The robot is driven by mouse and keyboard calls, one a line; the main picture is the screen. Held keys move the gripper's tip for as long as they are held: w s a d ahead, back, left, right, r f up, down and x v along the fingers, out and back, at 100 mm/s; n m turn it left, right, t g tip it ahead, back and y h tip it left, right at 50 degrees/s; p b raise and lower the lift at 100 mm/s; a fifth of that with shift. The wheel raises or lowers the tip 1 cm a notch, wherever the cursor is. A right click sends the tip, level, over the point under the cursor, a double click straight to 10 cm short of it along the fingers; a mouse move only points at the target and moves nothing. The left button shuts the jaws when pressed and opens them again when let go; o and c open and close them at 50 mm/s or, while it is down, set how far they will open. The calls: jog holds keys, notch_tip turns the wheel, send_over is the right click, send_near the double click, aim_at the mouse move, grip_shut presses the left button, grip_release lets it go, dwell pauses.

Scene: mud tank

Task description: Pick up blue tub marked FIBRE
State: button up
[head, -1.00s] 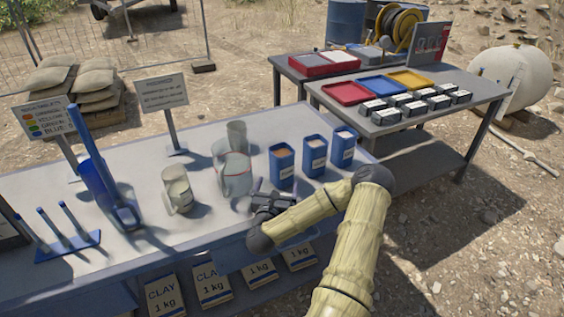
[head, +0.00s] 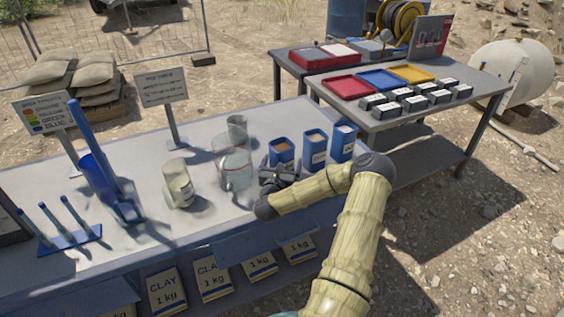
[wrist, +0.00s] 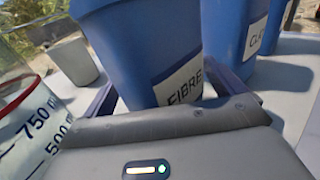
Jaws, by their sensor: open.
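The blue tub marked FIBRE (wrist: 140,50) stands upright close in front of my gripper in the wrist view, its white label facing me at a tilt. In the head view it is the leftmost blue tub (head: 282,150) of the row, partly hidden behind my gripper. My gripper (head: 278,174) is open, low over the bench. In the wrist view the gripper's fingers (wrist: 172,98) show on either side of the tub's lower part. Whether they touch it I cannot tell.
Two more blue tubs, the middle one (head: 315,148) and the right one (head: 343,142), stand to the right. A clear measuring jug (head: 234,168) stands close on the left, with a grey cup (head: 237,130) behind.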

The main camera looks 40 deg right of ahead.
jog(key=shift+w+d, duration=0.2)
jog(key=shift+d, duration=0.05)
dwell(0.3)
jog(key=c, duration=1.3)
jog(key=shift+c, duration=0.2)
jog(key=shift+r, duration=0.15)
notch_tip(320, 180, up, 10)
